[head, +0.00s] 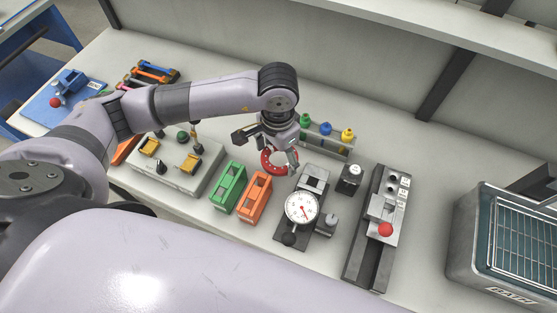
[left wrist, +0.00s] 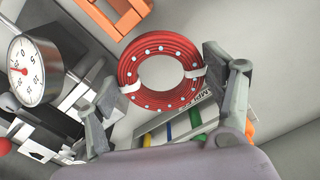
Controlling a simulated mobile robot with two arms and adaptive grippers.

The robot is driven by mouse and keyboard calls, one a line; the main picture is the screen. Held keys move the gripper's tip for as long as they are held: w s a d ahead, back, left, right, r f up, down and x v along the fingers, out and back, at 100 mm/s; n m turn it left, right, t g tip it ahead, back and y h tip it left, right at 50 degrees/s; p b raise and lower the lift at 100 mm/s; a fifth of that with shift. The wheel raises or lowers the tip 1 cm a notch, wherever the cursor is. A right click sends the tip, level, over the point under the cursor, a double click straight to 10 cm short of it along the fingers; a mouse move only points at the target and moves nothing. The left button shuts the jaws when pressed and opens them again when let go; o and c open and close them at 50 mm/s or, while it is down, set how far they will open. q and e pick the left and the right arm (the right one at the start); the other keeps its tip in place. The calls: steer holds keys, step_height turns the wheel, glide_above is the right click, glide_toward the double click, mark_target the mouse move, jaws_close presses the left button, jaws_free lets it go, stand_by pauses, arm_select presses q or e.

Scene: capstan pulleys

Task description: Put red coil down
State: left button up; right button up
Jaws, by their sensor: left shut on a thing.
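The red coil (left wrist: 126,72) is a thick ring with white ties and pale dots. My left gripper (left wrist: 160,98) has a finger at each side of it and is shut on it. In the head view the red coil (head: 268,163) shows below my left gripper (head: 272,145), which partly hides it. It is over the bench behind the orange block; I cannot tell whether it touches the bench top. My right gripper is not in view.
Near the coil are a rack with green, blue and yellow tools (head: 327,137), a green block (head: 228,187), an orange block (head: 255,196) and a dial gauge (head: 301,208). A grey slide with a red knob (head: 385,229) and a BATH basin (head: 480,273) are at right.

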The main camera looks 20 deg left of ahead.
arm_select(q)
steer(key=shift+f+p, duration=0.55)
steer(key=shift+f, duration=2.2)
steer(key=shift+f, duration=0.15)
steer(key=o, duration=0.9)
